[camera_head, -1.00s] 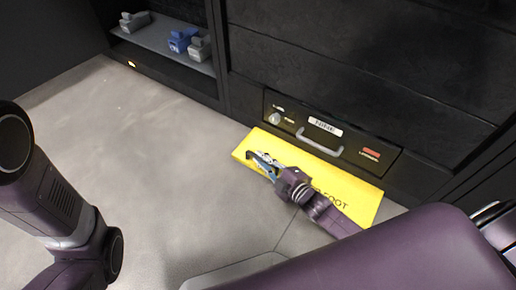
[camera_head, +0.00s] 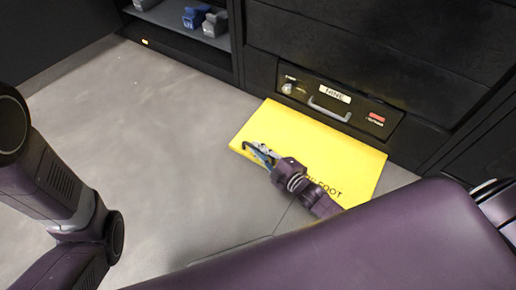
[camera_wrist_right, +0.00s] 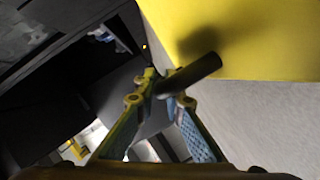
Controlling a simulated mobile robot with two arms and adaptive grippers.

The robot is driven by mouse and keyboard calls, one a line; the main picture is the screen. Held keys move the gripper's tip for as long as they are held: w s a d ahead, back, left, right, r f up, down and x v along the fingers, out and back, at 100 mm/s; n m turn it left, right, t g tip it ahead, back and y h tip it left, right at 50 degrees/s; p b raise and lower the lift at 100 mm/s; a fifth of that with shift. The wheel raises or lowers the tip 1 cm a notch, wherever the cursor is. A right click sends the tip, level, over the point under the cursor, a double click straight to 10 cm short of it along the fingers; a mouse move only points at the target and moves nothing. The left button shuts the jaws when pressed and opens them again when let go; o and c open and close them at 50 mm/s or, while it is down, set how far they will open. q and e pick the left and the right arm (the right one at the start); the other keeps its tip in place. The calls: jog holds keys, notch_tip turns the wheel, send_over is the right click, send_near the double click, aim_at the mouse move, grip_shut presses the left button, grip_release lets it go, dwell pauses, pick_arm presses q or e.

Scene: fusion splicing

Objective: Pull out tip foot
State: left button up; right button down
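The tip foot is a flat yellow panel (camera_head: 300,132) with dark lettering. It sticks out at floor level from under the dark cabinet and also shows in the right wrist view (camera_wrist_right: 245,35). My right gripper (camera_head: 262,155) is at its front left part, its arm covering some of the lettering. In the right wrist view, my right gripper's fingertips (camera_wrist_right: 165,95) close around a dark bar (camera_wrist_right: 200,70) in front of the yellow panel. How the bar joins the panel is hidden. My left arm shows at the left, but its gripper is out of view.
Above the panel is a cabinet front with a labelled control strip (camera_head: 335,100), a handle (camera_head: 328,112) and a red marking. An open shelf (camera_head: 160,15) at upper left holds grey and blue items. The grey floor (camera_head: 160,130) left of the panel is clear.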

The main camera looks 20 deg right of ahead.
jog(key=c, duration=2)
grip_release()
jog(key=v, duration=1.2)
jog(key=shift+r, duration=0.1)
